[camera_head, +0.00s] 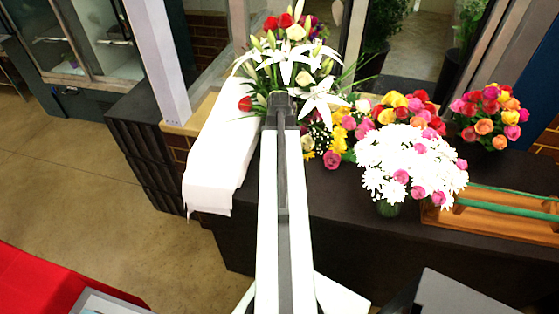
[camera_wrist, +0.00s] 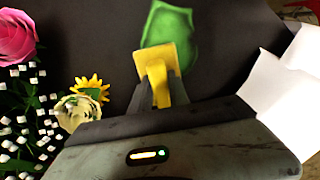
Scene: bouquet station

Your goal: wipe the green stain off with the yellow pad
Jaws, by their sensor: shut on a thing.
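The green stain (camera_wrist: 172,25) is a bright green patch on the dark counter top, in the upper middle of the wrist view. The yellow pad (camera_wrist: 158,68) is between the dark fingers of my gripper (camera_wrist: 156,92), which is shut on it. The pad's flat end overlaps the near left edge of the stain in the picture. I cannot tell whether it touches the surface. In the head view my arm covers the middle, and the pad and stain are hidden behind it and the flowers.
In the wrist view, a pink rose (camera_wrist: 30,38) and other flowers stand close on the left, and white paper (camera_wrist: 285,95) lies on the right. In the head view, white lilies (camera_head: 290,72) rise around my arm's end, with a white bouquet (camera_head: 410,165) and a wooden crate (camera_head: 490,217) at right.

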